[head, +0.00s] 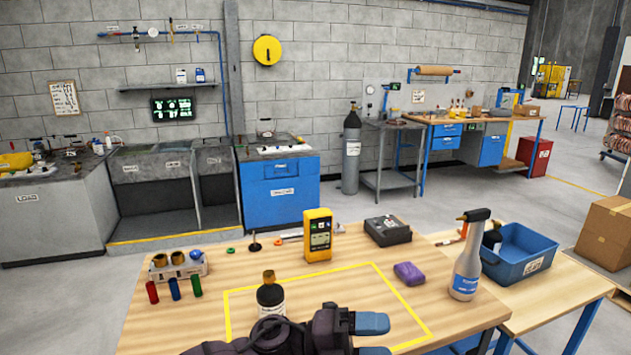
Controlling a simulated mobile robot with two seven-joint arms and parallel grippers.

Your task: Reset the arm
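My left gripper (373,337) comes in at the bottom centre of the head view, low over the front of the wooden table (450,318). Its two blue-grey fingertips point right with a gap between them, and nothing shows in the gap. The lower finger is partly cut off by the frame edge. A dark bottle with a brass-coloured top (270,294) stands just behind the gripper's body, which hides its base; I cannot tell whether they touch. My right gripper is not in view.
A yellow meter (318,235), black box (387,231), purple block (409,273) and spray bottle (467,262) are on the table. A rack (178,268) and small coloured cylinders (174,288) are at left. A blue bin (520,254) stands right. The yellow-taped area is mostly clear.

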